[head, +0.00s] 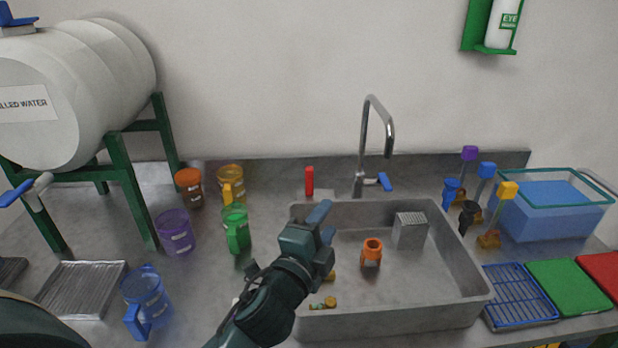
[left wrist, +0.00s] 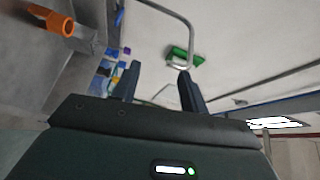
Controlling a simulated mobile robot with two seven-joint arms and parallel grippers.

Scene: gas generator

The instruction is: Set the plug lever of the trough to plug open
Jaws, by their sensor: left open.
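The trough (head: 465,270) is a grey sink basin in the middle of the counter in the head view. A small upright red lever (head: 309,180) stands on the ledge behind its back left corner; it looks like the plug lever. My left gripper (head: 326,224) is over the left part of the trough, in front of the red lever and apart from it. It is open and empty; its two fingers also show apart in the left wrist view (left wrist: 160,86). The red lever is not visible in the left wrist view. My right gripper is not in view.
A steel tap (head: 362,150) with a blue handle (head: 384,181) rises behind the trough. An orange piece (head: 371,252) and a grey block (head: 410,231) are in the trough. A green mug (head: 236,230) and a yellow mug (head: 231,180) stand left of it.

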